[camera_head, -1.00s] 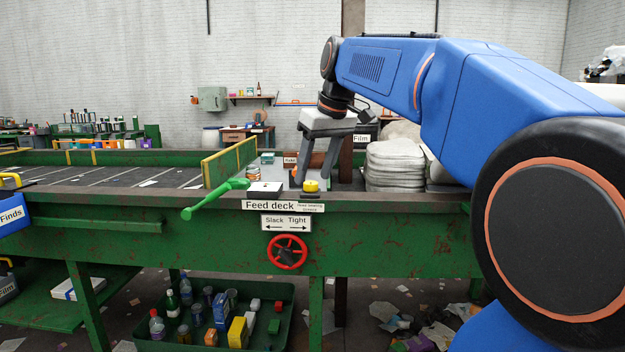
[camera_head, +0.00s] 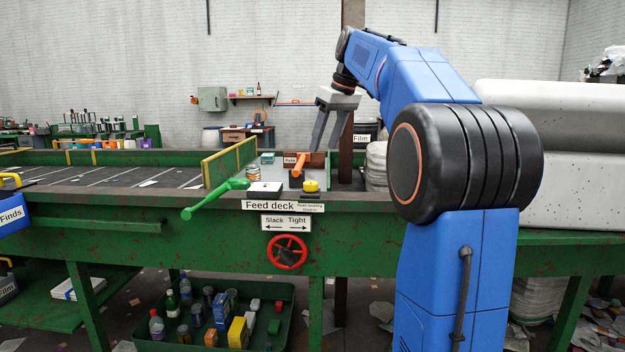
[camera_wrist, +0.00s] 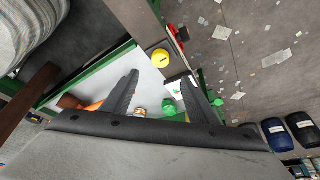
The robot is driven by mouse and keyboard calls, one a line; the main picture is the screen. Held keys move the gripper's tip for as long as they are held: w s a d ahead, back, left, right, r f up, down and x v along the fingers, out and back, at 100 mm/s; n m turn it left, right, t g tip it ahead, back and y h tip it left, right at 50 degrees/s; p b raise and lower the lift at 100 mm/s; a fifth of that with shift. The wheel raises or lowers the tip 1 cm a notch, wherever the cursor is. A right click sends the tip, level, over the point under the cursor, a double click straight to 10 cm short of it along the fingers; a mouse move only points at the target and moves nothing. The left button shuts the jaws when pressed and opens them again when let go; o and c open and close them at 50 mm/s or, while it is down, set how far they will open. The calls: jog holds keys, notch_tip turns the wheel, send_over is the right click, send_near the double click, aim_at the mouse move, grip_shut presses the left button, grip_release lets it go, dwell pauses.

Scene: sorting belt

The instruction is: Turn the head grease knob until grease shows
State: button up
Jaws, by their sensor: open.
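A yellow round knob (camera_head: 310,186) sits on a dark base at the front edge of the feed deck, right of the white box. A small label (camera_head: 310,206) below it seems to read "Head bearing grease". The knob also shows in the wrist view (camera_wrist: 160,57), beyond the fingertips. My gripper (camera_head: 325,148) is open and empty, above and behind the knob and apart from it. Its two spread fingers also show in the wrist view (camera_wrist: 160,76). I cannot make out any grease around the knob.
A green lever (camera_head: 215,198) sticks out left of the knob, and a red handwheel (camera_head: 287,252) is on the deck's front. A white box (camera_head: 265,188), a jar (camera_head: 253,172) and an orange-handled thing (camera_head: 298,166) lie near the knob. A brown post (camera_head: 346,150) stands behind.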

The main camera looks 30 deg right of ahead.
aim_at(311, 182)
jog(key=x, duration=1.3)
jog(key=c, duration=1)
